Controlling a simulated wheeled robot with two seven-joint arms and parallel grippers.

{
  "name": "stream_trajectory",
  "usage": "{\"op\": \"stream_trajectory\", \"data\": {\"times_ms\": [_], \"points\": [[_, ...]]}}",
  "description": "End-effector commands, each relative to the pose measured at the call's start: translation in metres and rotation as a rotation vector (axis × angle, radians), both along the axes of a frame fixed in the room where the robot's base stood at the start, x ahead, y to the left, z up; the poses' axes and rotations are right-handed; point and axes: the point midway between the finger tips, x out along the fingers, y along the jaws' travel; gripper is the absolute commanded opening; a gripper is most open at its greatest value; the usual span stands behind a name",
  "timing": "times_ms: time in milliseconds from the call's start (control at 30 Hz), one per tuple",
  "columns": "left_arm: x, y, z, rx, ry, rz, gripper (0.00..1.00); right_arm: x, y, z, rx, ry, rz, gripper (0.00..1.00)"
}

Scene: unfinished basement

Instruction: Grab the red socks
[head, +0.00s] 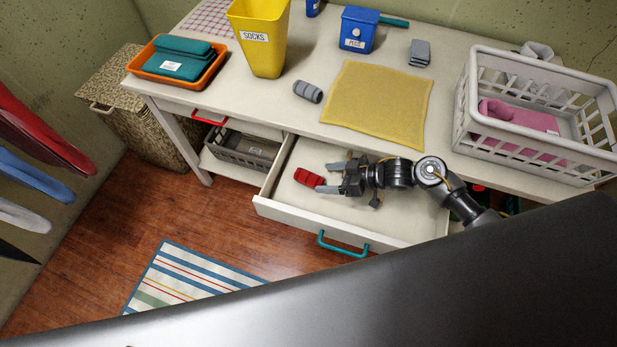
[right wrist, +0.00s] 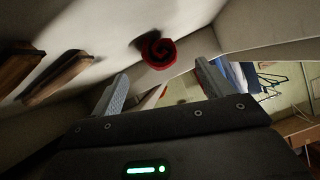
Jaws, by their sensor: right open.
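The rolled red socks (head: 309,178) lie in the open white drawer (head: 290,217), towards its left side. In the right wrist view the red socks (right wrist: 158,52) show their spiral end, beyond and between the two fingertips. My right gripper (head: 323,177) is open and empty inside the drawer, just right of the socks, with its fingers pointing at them. Its two grey fingers also show in the right wrist view (right wrist: 161,72). It looks a short gap from the socks. My left gripper is not in view.
The drawer's walls surround the gripper. On the table above are a yellow SOCKS bin (head: 259,50), grey rolled socks (head: 308,91), a yellow cloth (head: 376,106), a blue box (head: 358,32), an orange tray (head: 143,68) and a white basket (head: 463,118). A striped rug (head: 190,280) lies below.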

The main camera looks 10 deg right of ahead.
Motion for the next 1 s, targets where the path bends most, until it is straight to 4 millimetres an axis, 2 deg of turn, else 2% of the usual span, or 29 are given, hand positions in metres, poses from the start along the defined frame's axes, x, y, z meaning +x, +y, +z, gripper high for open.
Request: {"op": "stream_trajectory", "data": {"times_ms": [100, 200, 500, 800, 1000], "points": [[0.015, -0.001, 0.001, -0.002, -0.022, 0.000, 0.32, 0.001, 0.002, -0.001, 0.000, -0.001, 0.000, 0.79], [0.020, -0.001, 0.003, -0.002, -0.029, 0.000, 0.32, 0.004, 0.008, -0.001, 0.001, -0.001, 0.001, 0.79], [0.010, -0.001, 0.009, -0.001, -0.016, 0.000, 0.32, 0.020, 0.041, -0.018, 0.000, -0.001, 0.002, 0.79], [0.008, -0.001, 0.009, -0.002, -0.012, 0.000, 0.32, 0.022, 0.045, -0.021, -0.002, -0.003, 0.002, 0.79], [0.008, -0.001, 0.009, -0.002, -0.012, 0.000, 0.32, 0.022, 0.045, -0.021, -0.002, -0.002, 0.002, 0.54]]}}
